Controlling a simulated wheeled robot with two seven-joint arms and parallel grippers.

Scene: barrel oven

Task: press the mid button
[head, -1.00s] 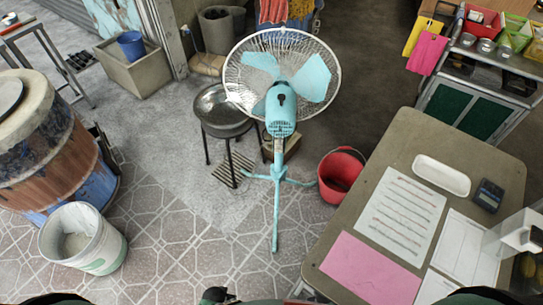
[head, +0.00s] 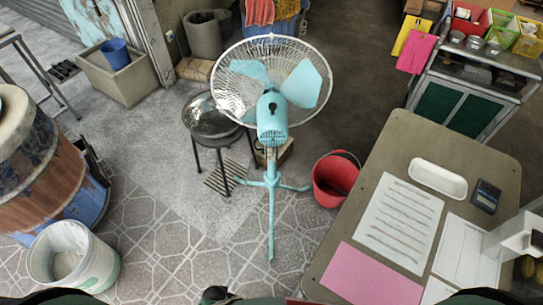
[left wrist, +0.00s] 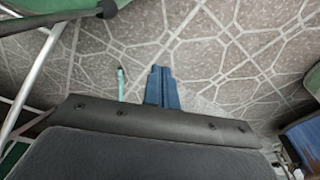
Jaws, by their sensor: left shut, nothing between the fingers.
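A teal standing fan (head: 272,120) with a round white wire cage stands upright on the tiled floor in the middle of the head view. Its motor housing and pole face me, and its legs spread on the tiles. No separate mid button can be made out. In the left wrist view my left gripper's blue fingers (left wrist: 158,87) are together and empty, pointing over the tiled floor. A thin teal bar (left wrist: 121,84), perhaps a fan leg, shows just left of them, apart in the picture. My right gripper is in neither view.
A table (head: 400,130) with papers stands at the right. A red bucket (head: 335,180) and a stool with a metal bowl (head: 210,122) flank the fan. A white bucket (head: 75,258) and a barrel oven (head: 40,160) are at the left. Tiles before the fan are clear.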

